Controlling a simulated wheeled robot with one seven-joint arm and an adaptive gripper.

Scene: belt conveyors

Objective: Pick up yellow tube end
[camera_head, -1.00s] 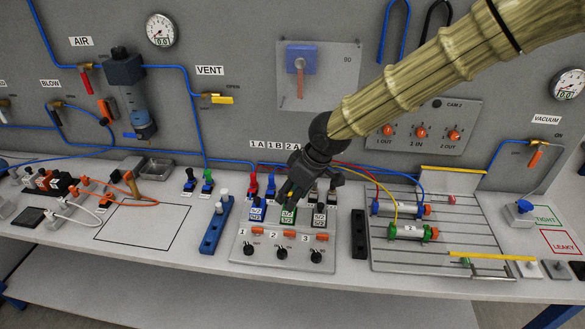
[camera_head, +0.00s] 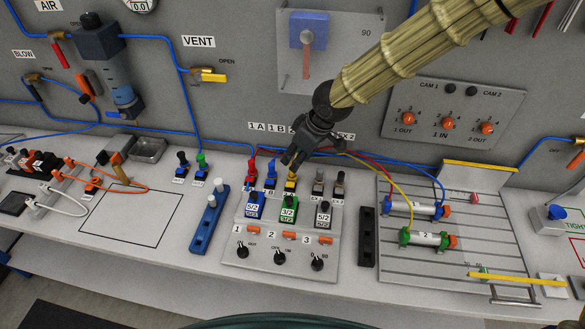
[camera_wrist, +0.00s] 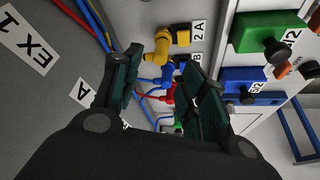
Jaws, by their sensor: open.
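The yellow tube end (camera_head: 291,184) sits upright in the row of coloured fittings behind the valve blocks, just right of a blue one. In the wrist view the yellow tube end (camera_wrist: 160,46) lies just beyond the fingertips, beside the 2A label. My gripper (camera_head: 292,160) is directly above and slightly behind it, pointing down. In the wrist view my gripper (camera_wrist: 160,68) is open, with nothing held between its dark green pads. The yellow fitting shows near the left fingertip; I cannot tell whether they touch.
A red fitting (camera_head: 251,170) and a blue fitting (camera_head: 271,174) stand close on the left, grey ones (camera_head: 319,183) on the right. Blue (camera_head: 255,205) and green (camera_head: 288,208) valve blocks are in front. Tubes run along the wall behind.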

